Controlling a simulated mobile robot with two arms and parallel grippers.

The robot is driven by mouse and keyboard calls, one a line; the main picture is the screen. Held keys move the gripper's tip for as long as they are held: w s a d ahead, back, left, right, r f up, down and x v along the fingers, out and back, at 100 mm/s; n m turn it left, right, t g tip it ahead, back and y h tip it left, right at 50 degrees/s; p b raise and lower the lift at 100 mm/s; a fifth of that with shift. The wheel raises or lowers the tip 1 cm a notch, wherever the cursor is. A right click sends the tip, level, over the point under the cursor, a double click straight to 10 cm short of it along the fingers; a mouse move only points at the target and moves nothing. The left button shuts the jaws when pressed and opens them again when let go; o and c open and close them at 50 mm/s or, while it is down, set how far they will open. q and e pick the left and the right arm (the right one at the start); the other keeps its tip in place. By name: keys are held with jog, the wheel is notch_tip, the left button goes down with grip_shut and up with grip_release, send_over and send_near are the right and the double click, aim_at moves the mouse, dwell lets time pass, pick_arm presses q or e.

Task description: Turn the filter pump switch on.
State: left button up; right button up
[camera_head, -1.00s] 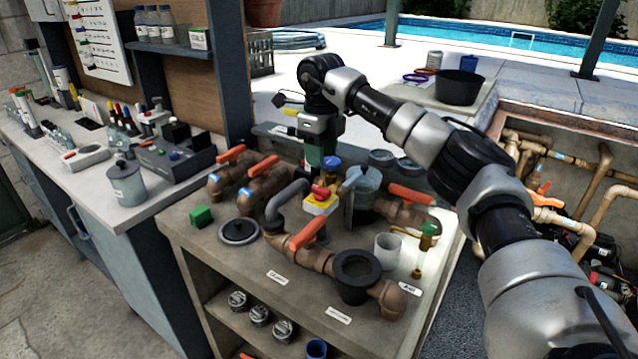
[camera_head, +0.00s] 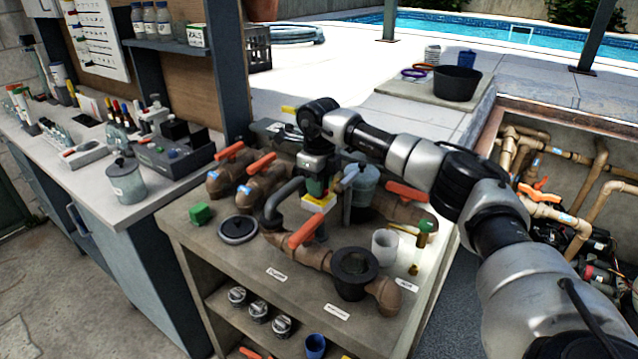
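The filter pump switch (camera_head: 320,204) is a small white and yellow box on a post among the pipes on the bench. My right gripper (camera_head: 317,188) points down directly over it, at or very near its top. The red knob on top of the switch is hidden behind the gripper. The fingers are small and mostly covered, so I cannot tell whether they are open or touching the knob. My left gripper is not in view.
Brown pipes with orange valve handles (camera_head: 305,232) crowd around the switch. A clear blue-lidded strainer pot (camera_head: 364,184) stands close on its right. A green block (camera_head: 201,214), a black round lid (camera_head: 238,230) and a white cup (camera_head: 385,246) stand on the bench (camera_head: 250,262).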

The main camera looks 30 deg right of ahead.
grip_shut()
jog(key=shift+m, duration=0.3)
jog(key=m+p, duration=0.1)
jog(key=m, duration=0.1)
jog(key=shift+r+m, duration=0.1)
jog(key=shift+m, duration=0.2)
jog(key=m+p, duration=0.1)
jog(key=m, duration=0.3)
jog(key=m+p, duration=0.1)
jog(key=m, duration=0.4)
jog(key=shift+m+p, duration=0.35)
jog(key=shift+m, duration=0.05)
jog(key=m+p, duration=0.1)
jog(key=m, duration=0.3)
jog(key=shift+m, duration=0.7)
